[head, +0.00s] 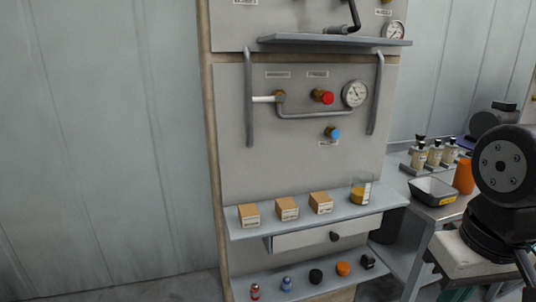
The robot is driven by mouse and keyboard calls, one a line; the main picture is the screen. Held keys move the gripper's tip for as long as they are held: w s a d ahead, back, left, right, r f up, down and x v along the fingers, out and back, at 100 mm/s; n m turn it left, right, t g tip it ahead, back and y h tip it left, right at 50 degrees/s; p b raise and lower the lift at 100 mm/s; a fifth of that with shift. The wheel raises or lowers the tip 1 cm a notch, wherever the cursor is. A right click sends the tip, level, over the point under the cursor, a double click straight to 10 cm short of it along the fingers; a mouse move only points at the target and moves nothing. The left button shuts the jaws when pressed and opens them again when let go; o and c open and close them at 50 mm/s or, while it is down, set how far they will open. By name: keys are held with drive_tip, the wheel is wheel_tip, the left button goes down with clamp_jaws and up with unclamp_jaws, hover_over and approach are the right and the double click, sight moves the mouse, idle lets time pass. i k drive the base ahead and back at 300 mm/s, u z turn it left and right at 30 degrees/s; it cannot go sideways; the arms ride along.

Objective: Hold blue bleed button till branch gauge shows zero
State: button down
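The blue bleed button (333,133) sits on the grey panel, low and right of centre, with a small label under it. The branch gauge (354,94) is the round white dial above and right of it, joined to a grey pipe; its needle is too small to read. A red knob (323,97) sits on a brass fitting left of the gauge. A white-handled valve lever (266,99) lies level at the pipe's left end. Part of my arm shows at the right edge, but my gripper is out of view. Nothing touches the blue button.
Two grey vertical handles (249,100) flank the panel. A shelf (240,228) below bears cardboard boxes and a beaker (361,189) of yellow liquid. A second gauge (394,31) is higher up. A side table at right holds bottles, a black tray (433,190) and an orange cylinder (464,177).

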sight(335, 134)
drive_tip(key=u, duration=0.6)
drive_tip(key=k, duration=0.8)
drive_tip(key=u, duration=0.95)
drive_tip(key=i, duration=1.25)
drive_tip(key=z, duration=1)
drive_tip(key=i, duration=0.7)
drive_tip(key=z, duration=0.75)
